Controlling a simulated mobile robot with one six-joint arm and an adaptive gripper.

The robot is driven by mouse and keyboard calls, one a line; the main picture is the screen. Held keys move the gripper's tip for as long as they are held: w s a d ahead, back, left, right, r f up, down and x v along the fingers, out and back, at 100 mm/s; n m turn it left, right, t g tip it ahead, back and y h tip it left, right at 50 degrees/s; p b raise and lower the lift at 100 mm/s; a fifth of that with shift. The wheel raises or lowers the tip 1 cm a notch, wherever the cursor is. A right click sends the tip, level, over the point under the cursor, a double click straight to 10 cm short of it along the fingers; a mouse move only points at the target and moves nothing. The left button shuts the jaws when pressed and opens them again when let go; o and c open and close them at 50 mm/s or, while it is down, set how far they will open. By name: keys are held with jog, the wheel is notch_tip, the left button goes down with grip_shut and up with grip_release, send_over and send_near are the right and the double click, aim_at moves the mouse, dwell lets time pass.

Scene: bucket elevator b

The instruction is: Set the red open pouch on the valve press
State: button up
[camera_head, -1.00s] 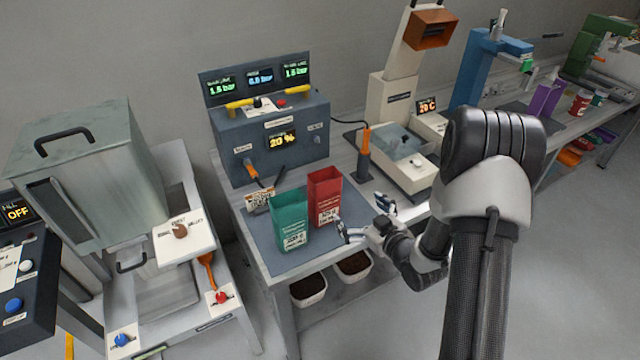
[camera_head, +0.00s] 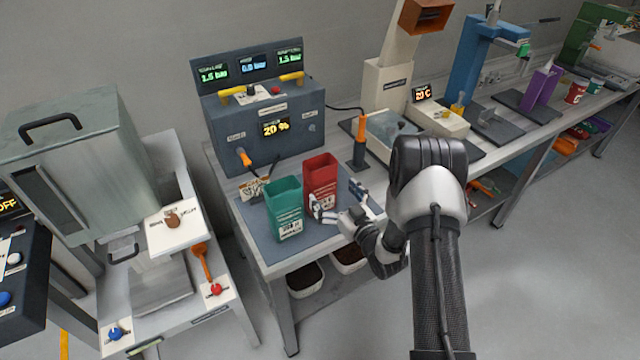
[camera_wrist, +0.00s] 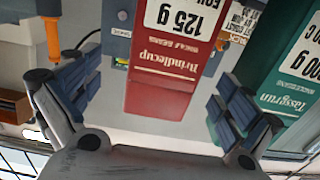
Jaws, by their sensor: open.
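The red open pouch (camera_head: 321,176) stands upright on the grey mat, just right of the teal open pouch (camera_head: 285,208). My gripper (camera_head: 342,199) is open at the red pouch's front right, low down. In the wrist view the red pouch (camera_wrist: 165,65) lies between the spread fingers (camera_wrist: 158,105), with gaps on both sides. The teal pouch (camera_wrist: 285,85) shows close beside one finger pad. A blue column machine with a top lever (camera_head: 470,65), which looks like the valve press, stands farther right along the bench.
The dark gas console (camera_head: 265,125) with gauges stands behind the pouches. An orange-handled tool (camera_head: 361,140) and a beige machine (camera_head: 390,90) stand between the pouches and the blue machine. A purple pouch (camera_head: 540,88) stands beyond it.

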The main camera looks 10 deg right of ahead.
aim_at(325, 188)
jog(key=x, duration=0.2)
jog(key=b+x, duration=0.1)
jog(key=x, duration=0.2)
jog(key=shift+w+a+b, duration=0.1)
jog(key=shift+a+b, duration=0.2)
jog(key=shift+a, duration=0.2)
jog(key=shift+w, duration=0.25)
jog(key=shift+c, duration=0.3)
jog(key=c, duration=0.8)
